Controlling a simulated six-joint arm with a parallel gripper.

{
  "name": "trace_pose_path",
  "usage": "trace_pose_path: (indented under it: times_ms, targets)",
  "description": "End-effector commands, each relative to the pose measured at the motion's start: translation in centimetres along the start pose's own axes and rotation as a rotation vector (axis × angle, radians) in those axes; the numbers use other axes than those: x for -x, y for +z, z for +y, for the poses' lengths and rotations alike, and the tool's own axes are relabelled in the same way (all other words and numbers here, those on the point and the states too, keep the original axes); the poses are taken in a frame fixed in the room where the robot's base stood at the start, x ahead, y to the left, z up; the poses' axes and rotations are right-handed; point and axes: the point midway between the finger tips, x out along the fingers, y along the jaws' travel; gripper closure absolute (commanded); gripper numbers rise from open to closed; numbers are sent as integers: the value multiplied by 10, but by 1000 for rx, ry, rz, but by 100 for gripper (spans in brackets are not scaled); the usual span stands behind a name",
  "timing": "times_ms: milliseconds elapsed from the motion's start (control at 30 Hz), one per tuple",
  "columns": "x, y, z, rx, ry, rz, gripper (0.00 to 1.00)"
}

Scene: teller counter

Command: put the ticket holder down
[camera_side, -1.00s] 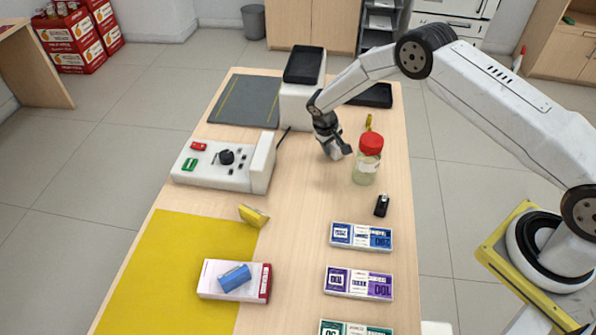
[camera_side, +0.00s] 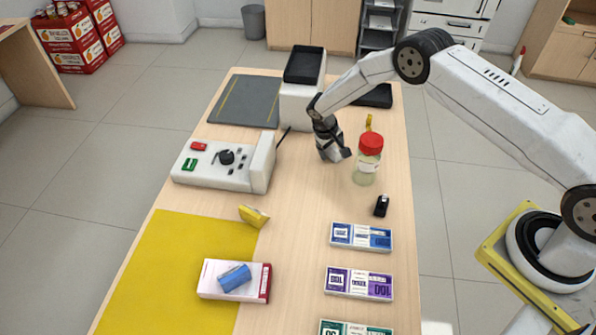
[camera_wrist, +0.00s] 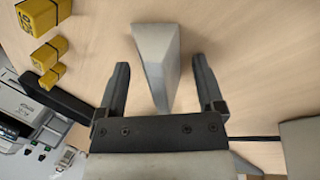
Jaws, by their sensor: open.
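My gripper (camera_side: 333,153) is low over the far part of the wooden counter, left of the red-lidded jar, in the side view. In the wrist view my gripper (camera_wrist: 164,92) is open, its two dark fingers wide apart. A pale grey wedge-shaped block, which looks like the ticket holder (camera_wrist: 158,62), stands between and ahead of the fingers. Gaps of bare counter show on both sides of it, so neither finger appears to touch it. In the side view it is mostly hidden by my gripper, and I cannot make out its shape there.
The jar (camera_side: 367,160) stands close to the right of my gripper. A white device with a black knob (camera_side: 226,165) is to the left. A small black stamp-like item (camera_side: 381,206) and banded note bundles (camera_side: 360,237) lie nearer. Bare counter lies in front.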

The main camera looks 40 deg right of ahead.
Motion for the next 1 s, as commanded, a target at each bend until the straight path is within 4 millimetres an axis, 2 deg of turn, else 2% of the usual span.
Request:
trace_pose_path:
  times_ms: [167,367,1000]
  targets:
    - [5,0,1,0,0,1,13]
    - [20,-1,1,0,0,3,13]
    - [109,-1,0,1,0,2,13]
